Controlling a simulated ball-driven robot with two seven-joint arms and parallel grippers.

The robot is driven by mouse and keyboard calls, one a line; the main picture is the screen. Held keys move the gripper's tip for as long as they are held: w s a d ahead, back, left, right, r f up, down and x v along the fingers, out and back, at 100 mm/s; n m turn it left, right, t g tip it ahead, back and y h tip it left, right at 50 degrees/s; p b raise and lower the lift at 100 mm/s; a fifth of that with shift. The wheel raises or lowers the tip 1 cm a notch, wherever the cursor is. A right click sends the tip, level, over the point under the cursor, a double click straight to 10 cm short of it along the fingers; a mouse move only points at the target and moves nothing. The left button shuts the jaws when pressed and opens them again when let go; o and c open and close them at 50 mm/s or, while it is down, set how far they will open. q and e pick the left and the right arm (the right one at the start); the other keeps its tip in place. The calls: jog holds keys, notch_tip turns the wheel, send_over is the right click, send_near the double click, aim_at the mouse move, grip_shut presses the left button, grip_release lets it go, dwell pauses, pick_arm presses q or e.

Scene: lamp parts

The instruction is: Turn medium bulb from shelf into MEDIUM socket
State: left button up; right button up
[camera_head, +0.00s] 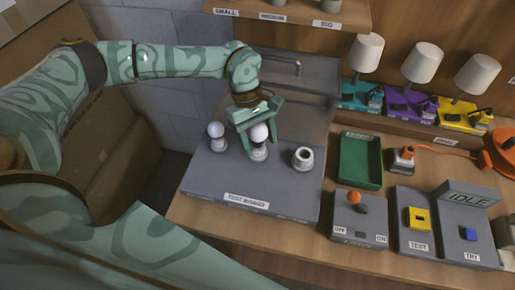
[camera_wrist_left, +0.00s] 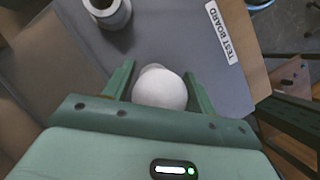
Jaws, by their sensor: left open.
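The grey test board (camera_head: 225,180) carries three sockets in a row. A white round bulb (camera_head: 259,132) stands upright at the middle socket (camera_head: 258,153); it also shows in the left wrist view (camera_wrist_left: 160,88). My left gripper (camera_head: 260,142) is open above the board, with one finger on each side of this bulb; contact cannot be told. Another white bulb (camera_head: 216,130) stands at the left socket. The right socket (camera_head: 302,158) is empty. The wooden shelf (camera_head: 300,12) shows SMALL, MEDIUM and BIG labels; its top is mostly cut off. My right gripper is not in view.
Three lamps with white shades stand at the back right, on teal, purple (camera_head: 408,105) and yellow bases. A green tray (camera_head: 361,160) lies right of the board. A switch box (camera_head: 358,222), a TEST box and an IDLE box line the front right.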

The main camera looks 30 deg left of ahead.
pick_arm(q)
jog(key=n+t+p, duration=0.1)
jog(key=n+p, duration=0.1)
jog(key=n, duration=0.1)
jog(key=shift+r, duration=0.2)
jog(key=shift+w+d+f+n+t+h+p, duration=0.15)
jog(key=shift+n+t+p, duration=0.25)
jog(key=shift+n+p, duration=0.35)
jog(key=shift+a+n+t+h+p, duration=0.15)
jog(key=shift+n+t+p, duration=0.35)
jog(key=shift+n, duration=0.45)
jog(key=shift+d, duration=0.1)
jog(key=c, duration=0.7)
jog(key=shift+f, duration=0.1)
